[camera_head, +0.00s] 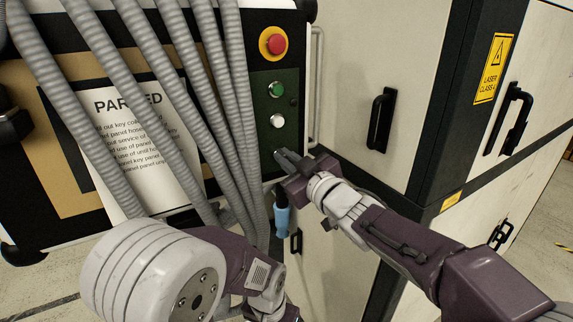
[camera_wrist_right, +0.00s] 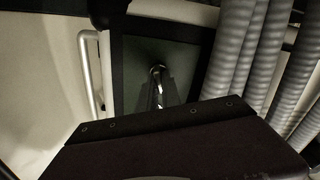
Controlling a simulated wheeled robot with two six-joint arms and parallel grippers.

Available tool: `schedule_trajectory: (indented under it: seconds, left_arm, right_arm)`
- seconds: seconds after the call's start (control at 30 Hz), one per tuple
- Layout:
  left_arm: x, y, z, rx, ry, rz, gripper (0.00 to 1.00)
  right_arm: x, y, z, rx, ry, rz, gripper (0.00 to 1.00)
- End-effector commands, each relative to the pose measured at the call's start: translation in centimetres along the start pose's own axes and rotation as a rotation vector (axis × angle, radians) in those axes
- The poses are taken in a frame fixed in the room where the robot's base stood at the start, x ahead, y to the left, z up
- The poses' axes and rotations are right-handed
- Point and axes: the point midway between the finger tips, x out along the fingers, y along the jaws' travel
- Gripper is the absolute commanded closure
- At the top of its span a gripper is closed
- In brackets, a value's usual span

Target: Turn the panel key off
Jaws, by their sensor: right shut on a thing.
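The dark green control panel (camera_head: 278,105) is on the front of the cabinet at the left. In the right wrist view a round metal key switch (camera_wrist_right: 157,70) shows at the fingertips (camera_wrist_right: 158,92). The key is mostly hidden between the fingers, so I cannot tell its angle.
Several grey ribbed hoses (camera_head: 185,100) hang left of the panel, over a paper notice (camera_head: 140,140). A black and light-blue object (camera_head: 282,218) hangs below the panel. A pale cabinet with black handles (camera_head: 381,118) stands to the right, beside a vertical metal rail (camera_head: 317,85).

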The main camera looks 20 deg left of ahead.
Motion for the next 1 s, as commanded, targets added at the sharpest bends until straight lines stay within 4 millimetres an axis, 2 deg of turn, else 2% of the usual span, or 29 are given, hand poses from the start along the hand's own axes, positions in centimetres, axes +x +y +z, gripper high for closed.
schedule_trajectory:
  seconds: [0.4, 0.9, 1.0]
  left_arm:
    - [0.95, -0.02, 0.10, 0.000, 0.000, 0.000, 1.00]
    - [0.99, -0.02, 0.10, 0.000, 0.000, 0.000, 1.00]
    - [0.99, -0.02, 0.10, 0.000, 0.000, 0.000, 1.00]
  right_arm:
    - [0.01, -0.06, 0.04, -0.155, 0.000, -0.003, 1.00]
    - [0.00, -0.05, -0.01, -0.174, 0.000, -0.003, 1.00]
    - [0.00, -0.05, -0.01, -0.173, 0.000, -0.003, 0.70]
